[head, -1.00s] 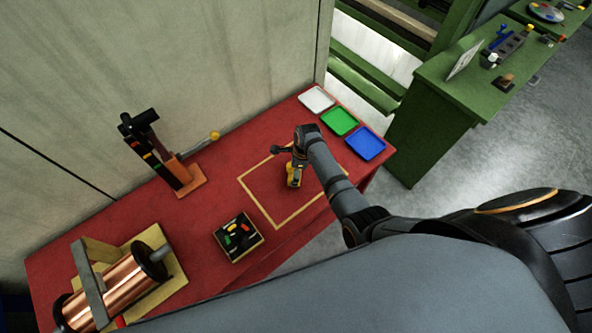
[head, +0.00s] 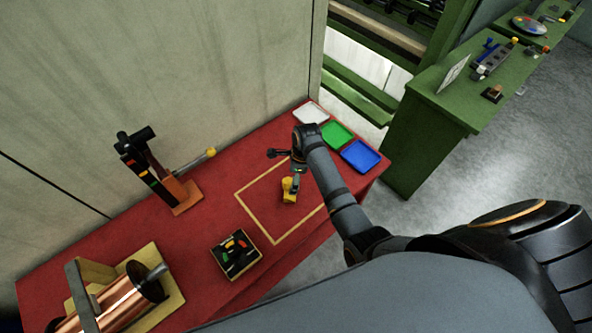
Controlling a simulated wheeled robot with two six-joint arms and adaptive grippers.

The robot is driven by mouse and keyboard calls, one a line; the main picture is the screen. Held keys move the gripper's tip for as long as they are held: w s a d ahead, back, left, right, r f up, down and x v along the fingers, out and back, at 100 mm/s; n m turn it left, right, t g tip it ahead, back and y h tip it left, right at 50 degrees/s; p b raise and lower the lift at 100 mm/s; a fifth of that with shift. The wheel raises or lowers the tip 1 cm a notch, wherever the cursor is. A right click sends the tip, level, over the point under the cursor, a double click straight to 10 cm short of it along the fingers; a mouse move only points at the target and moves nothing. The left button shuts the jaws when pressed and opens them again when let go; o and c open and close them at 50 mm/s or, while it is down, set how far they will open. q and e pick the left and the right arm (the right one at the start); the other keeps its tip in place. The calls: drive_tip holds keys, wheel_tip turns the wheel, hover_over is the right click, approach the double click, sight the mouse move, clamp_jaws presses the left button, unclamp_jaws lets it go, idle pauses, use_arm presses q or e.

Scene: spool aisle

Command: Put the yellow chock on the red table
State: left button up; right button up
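The yellow chock (head: 289,189) is small in the head view. It appears to rest on the red table (head: 200,232), inside the yellow outlined rectangle. My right gripper (head: 298,172) is just above and beside the chock, pointing down. Its fingers are small and partly hidden by the wrist, so I cannot tell how far apart they are or whether they touch the chock. My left gripper is not in view.
White, green and blue trays (head: 361,156) line the table's far right end. A small box of coloured pieces (head: 236,254), a copper spool (head: 117,301) and a black-and-orange stand (head: 160,180) occupy the left part. A green bench (head: 440,110) stands beyond.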

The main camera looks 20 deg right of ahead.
drive_tip(key=r, duration=0.5)
drive_tip(key=shift+s+d+r, duration=0.25)
drive_tip(key=shift+d+r, duration=0.05)
drive_tip(key=shift+d, duration=0.1)
